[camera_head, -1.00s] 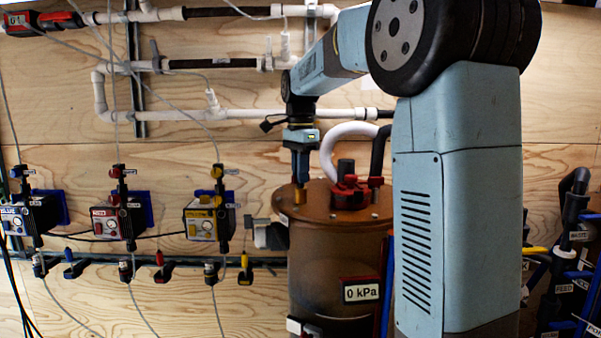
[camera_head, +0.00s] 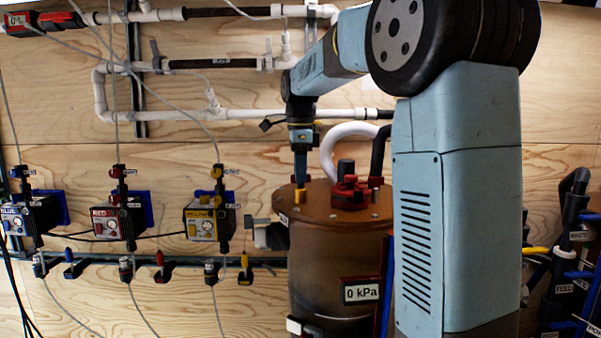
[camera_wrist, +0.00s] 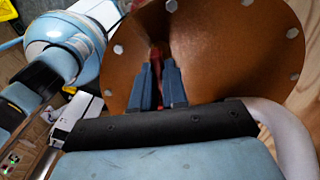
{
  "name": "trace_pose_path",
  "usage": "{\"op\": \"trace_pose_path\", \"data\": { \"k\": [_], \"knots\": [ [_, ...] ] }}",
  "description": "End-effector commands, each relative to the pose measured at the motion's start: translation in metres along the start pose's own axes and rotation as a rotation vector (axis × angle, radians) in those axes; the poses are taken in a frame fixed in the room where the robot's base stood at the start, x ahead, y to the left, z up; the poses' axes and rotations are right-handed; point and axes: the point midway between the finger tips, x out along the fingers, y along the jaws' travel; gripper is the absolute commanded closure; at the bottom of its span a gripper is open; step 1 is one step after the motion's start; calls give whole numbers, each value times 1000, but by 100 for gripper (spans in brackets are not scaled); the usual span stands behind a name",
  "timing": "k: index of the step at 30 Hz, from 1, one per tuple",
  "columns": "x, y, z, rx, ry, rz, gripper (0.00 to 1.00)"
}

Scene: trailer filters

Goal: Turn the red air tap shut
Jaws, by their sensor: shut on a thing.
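The red air tap (camera_head: 294,179) sits on the left part of the brown tank's lid (camera_head: 322,213), with a brass-coloured body under its red handle. My gripper (camera_head: 300,172) points straight down at it from above. In the wrist view, my two dark blue fingers (camera_wrist: 158,72) are closed on either side of the red handle (camera_wrist: 155,54), just above the lid. The fingers hide most of the handle, so its exact angle is unclear.
A red fitting (camera_head: 350,194) with a black knob stands on the lid to the right, with a white hose (camera_head: 340,131) behind. A gauge on the tank (camera_head: 361,292) reads 0 kPa. Blue, red and yellow boxes (camera_head: 118,222) hang on the wall left.

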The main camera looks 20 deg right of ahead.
Motion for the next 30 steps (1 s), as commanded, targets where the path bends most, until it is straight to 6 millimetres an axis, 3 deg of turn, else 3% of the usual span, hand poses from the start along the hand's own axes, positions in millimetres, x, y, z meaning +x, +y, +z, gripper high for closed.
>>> {"op": "trace_pose_path", "data": {
  "k": [8, 9, 17, 25, 30],
  "knots": [
    [-2, -1, 1, 0, -3, -6, 100],
    [-2, -1, 1, 0, -3, -6, 85],
    [-1, 0, 1, 0, -2, -3, 62],
    [-2, 0, 0, 0, -1, -2, 62],
    [-18, -1, 0, 0, -2, -4, 62]
  ]
}}
